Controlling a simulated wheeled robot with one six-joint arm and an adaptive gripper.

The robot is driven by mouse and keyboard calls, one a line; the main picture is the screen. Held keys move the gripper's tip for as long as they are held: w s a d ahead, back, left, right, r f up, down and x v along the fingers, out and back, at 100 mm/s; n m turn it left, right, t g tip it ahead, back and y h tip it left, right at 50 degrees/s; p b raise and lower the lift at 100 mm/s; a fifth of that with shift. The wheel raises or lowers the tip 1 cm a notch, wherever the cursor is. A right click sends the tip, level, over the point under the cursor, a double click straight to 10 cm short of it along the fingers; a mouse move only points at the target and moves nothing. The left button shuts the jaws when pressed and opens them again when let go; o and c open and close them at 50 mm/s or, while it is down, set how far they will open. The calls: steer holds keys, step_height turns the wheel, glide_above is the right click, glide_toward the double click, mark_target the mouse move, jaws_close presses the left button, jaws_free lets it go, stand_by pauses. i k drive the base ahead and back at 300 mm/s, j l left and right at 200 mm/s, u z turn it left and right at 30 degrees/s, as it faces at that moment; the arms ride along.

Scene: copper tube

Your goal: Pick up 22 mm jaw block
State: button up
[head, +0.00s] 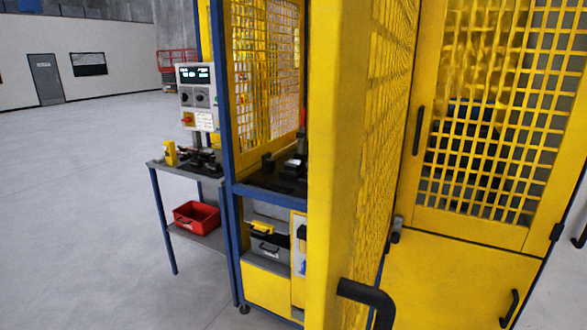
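Several small dark blocks (204,161) lie on the grey side table (158,165) left of the machine. They are too small here to tell whether one of them is the 22 mm jaw block. A yellow object (170,153) stands upright at the left of this table top. More dark parts (292,168) are on the machine bed behind the yellow mesh guard, partly hidden by the yellow post. My gripper is not in view.
A yellow guard panel (335,150) with a black handle (368,296) stands close in front. A control panel (197,97) rises behind the side table. A red bin (197,216) is on its lower shelf. Open grey floor (80,220) lies to the left.

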mark_target(292, 166)
steer(key=i+j+z, duration=0.15)
steer(key=j, duration=0.45)
steer(key=i+j+z, duration=0.1)
steer(key=j, duration=0.5)
steer(key=i+j+z, duration=0.15)
steer(key=j, duration=0.45)
steer(key=j+z, duration=0.1)
steer(key=j, duration=0.5)
steer(key=i, duration=0.05)
